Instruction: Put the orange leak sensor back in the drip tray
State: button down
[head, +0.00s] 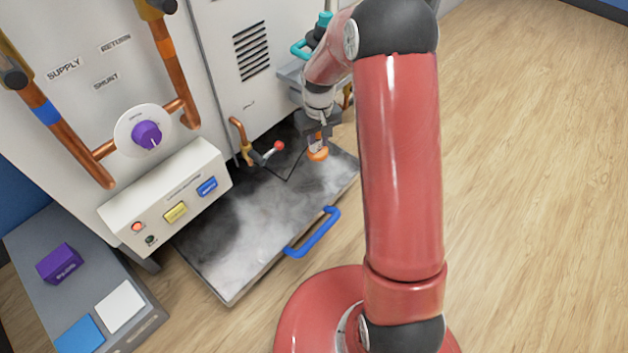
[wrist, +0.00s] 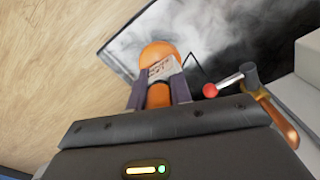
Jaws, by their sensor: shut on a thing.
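The orange leak sensor (head: 318,154) is in my gripper (head: 317,143), over the back right part of the drip tray (head: 226,296). In the wrist view the sensor (wrist: 158,54) sits between the two fingers of my gripper (wrist: 158,92), which are shut on it. The dark wet-looking tray (wrist: 112,42) lies beyond the sensor there. A thin black cable (head: 290,178) runs near the sensor over the tray. I cannot tell whether the sensor touches the tray floor.
A drain valve with a red knob (head: 279,146) juts out just left of my gripper. The tray's blue handle (head: 314,232) is at its front edge. A control box (head: 165,195) and a grey bench with a purple block (head: 60,263) stand at the left. Wooden floor is free at right.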

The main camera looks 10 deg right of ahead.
jog(key=shift+w+r, duration=0.15)
jog(key=shift+w, duration=0.25)
notch_tip(320, 180, down, 19)
jog(key=b, duration=0.3)
jog(key=shift+f, duration=0.2)
jog(key=shift+f+b, duration=0.15)
jog(key=shift+b, duration=0.2)
jog(key=c, duration=1.3)
grip_release()
jog(key=shift+o, duration=0.2)
